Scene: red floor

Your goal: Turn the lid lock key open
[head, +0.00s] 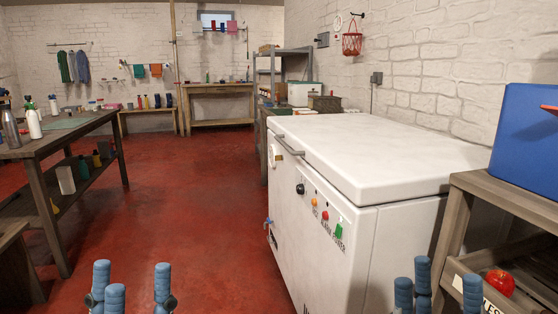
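A white chest freezer (330,240) stands right of centre, with its lid (380,150) down. A metal handle (290,145) is on the lid's front edge. A small round lock-like fitting (277,158) sits below the handle on the freezer's front; the key's position is too small to tell. My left gripper (133,282) is at the bottom left, blue fingers pointing up and spread, empty, well away from the freezer. My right gripper (440,284) is at the bottom right, fingers spread and empty, in front of the freezer's near end.
The freezer front also has a black knob (300,188), coloured lights and a green switch (339,230). A wooden shelf unit (452,222) with a blue box (524,140) stands close on the right. A workbench (45,150) is at left. Red floor (195,205) between is clear.

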